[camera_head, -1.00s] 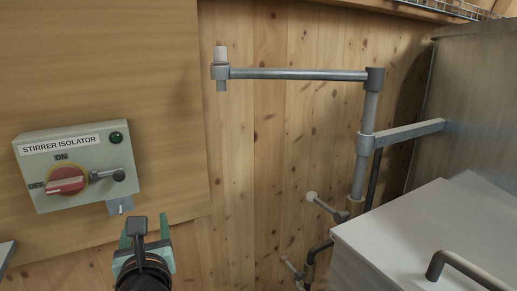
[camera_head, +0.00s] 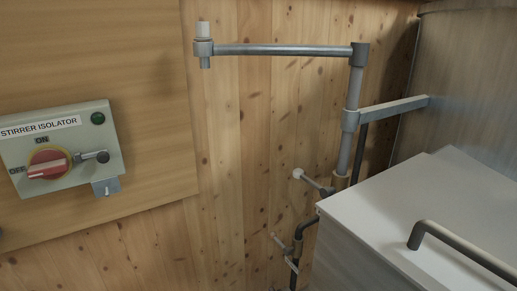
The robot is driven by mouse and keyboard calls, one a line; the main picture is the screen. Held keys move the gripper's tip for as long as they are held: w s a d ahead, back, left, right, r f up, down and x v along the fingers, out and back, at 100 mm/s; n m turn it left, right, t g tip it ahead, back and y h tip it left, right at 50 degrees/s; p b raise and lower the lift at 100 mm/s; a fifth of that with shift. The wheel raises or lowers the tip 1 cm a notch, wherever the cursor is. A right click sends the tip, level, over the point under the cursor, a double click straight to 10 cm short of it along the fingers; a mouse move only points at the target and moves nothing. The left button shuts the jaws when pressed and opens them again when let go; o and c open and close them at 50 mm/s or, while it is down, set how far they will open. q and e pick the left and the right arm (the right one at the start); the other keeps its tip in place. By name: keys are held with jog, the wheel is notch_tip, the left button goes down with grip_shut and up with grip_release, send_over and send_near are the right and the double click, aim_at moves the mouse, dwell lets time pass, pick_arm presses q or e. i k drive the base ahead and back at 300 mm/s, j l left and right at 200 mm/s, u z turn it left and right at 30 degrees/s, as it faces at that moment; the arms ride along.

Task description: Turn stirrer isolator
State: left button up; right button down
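The stirrer isolator box (camera_head: 62,119) is a pale grey-green unit on the wooden wall at the left of the head view. Its rotary knob (camera_head: 48,169) has a red handle on a yellow ring, with the handle lying nearly level and its end toward the OFF mark at the left. ON is marked above the knob. A short grey lever (camera_head: 95,157) reaches right from the knob, and a dark green lamp (camera_head: 98,118) sits at the top right. A small grey tab (camera_head: 106,187) hangs below the box. Neither gripper shows in this view.
A grey metal pipe arm (camera_head: 285,49) juts left across the wall from an upright pipe (camera_head: 350,110). A pale box-like lid (camera_head: 425,205) with a dark handle (camera_head: 465,252) fills the lower right. The wall below the isolator is clear.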

aim_at(50, 164)
jog(key=u, duration=1.25)
